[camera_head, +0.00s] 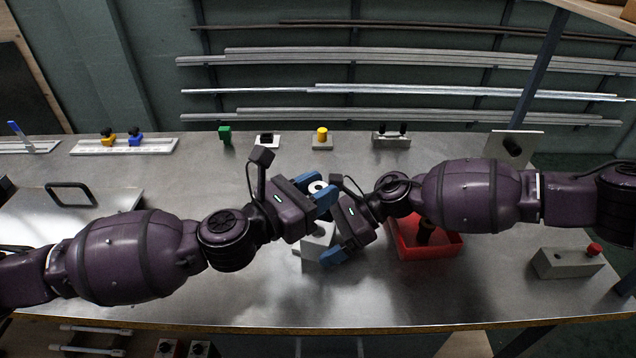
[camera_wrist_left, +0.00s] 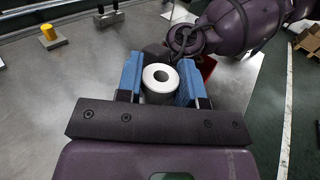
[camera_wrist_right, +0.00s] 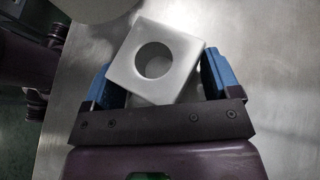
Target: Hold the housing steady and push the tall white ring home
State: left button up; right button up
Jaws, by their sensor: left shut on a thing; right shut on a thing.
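The tall white ring (camera_head: 317,187) is a short white cylinder with a round hole. My left gripper (camera_wrist_left: 160,82) is shut on it, with a blue finger on either side; the ring also shows in the left wrist view (camera_wrist_left: 160,78). The housing (camera_wrist_right: 180,52) is a light grey square block with a round bore, empty in the right wrist view. My right gripper (camera_wrist_right: 160,85) is shut on the housing, which looks turned between the blue fingers. In the head view the housing (camera_head: 316,241) is partly hidden by my grippers, and the ring appears just beyond it, outside the bore.
A red bin (camera_head: 432,248) with a dark part in it stands right of my right gripper. A grey box with a red button (camera_head: 566,262) is farther right. Several small fixtures, including a yellow cylinder (camera_head: 322,136), line the back edge. The front middle of the table is clear.

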pick_arm(q)
jog(key=shift+f, duration=2.25)
jog(key=shift+f, duration=2.05)
jog(key=o, duration=0.9)
jog(key=shift+c, duration=0.2)
jog(key=shift+o, duration=0.7)
jog(key=shift+s, duration=0.1)
jog(key=shift+s, duration=0.1)
jog(key=v, duration=1.2)
jog(key=shift+w+a+r, duration=0.1)
jog(key=shift+w+a, duration=0.05)
jog(key=shift+w, duration=0.1)
